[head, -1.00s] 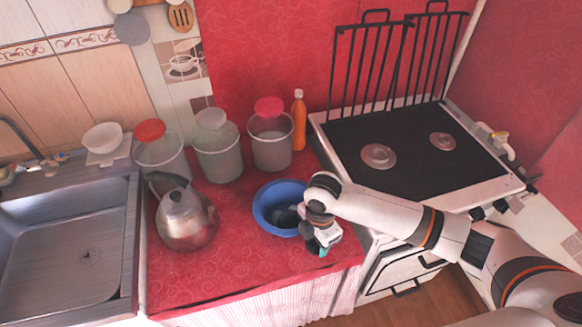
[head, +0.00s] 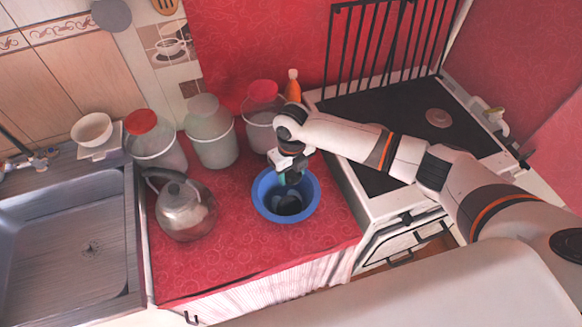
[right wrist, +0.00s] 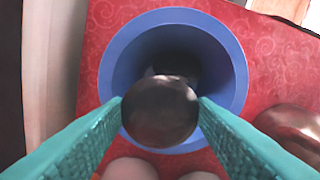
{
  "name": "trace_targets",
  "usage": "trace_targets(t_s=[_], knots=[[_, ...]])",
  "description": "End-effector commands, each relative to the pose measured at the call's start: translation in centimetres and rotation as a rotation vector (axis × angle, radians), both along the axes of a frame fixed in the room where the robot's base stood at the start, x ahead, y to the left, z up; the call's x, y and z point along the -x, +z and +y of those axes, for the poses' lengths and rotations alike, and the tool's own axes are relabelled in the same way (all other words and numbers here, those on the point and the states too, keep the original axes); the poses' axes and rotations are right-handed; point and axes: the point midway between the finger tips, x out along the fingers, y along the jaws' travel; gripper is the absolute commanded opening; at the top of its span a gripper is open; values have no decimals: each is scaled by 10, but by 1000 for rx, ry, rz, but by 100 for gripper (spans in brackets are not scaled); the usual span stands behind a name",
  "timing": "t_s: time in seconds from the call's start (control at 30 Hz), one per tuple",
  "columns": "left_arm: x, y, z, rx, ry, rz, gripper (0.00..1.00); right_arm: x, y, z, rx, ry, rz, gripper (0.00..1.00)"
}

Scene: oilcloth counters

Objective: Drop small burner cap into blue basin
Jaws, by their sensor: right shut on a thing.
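The blue basin (head: 262,200) stands on the red counter, and its rim also shows in the right wrist view (right wrist: 112,62). My right gripper (head: 290,180) is over the far part of the basin, pointing down. In the right wrist view its teal fingers (right wrist: 160,108) are shut on a round dark metallic disc, the small burner cap (right wrist: 160,112). The cap is held above the basin's opening. In the head view the cap is hard to make out. Something dark and grey lies in the basin, but I cannot tell what. My left gripper is not in view.
A kettle (head: 184,212) stands left of the basin. Several lidded jars, including a green-grey one (head: 211,140), and an orange bottle (head: 293,88) stand behind. The stove (head: 385,140) is at the right with one burner cap (head: 438,118) showing. The sink (head: 70,240) is at the left.

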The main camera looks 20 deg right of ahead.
Motion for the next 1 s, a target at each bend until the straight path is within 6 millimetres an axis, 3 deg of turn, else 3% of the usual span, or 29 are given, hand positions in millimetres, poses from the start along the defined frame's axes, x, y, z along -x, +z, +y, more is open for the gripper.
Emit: trace_targets(t_s=[0.4, 0.77, 0.8, 0.93, 1.0], knots=[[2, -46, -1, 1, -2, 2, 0, 1, -50, 0, 0, -2, 0, 29], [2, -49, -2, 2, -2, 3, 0, 1, -55, 0, 0, -2, -1, 29], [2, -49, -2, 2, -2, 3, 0, 1, -55, 0, 0, -2, -1, 52], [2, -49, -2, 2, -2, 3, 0, 1, -55, 0, 0, -3, 0, 74], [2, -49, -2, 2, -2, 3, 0, 1, -55, 0, 0, -3, 0, 76]])
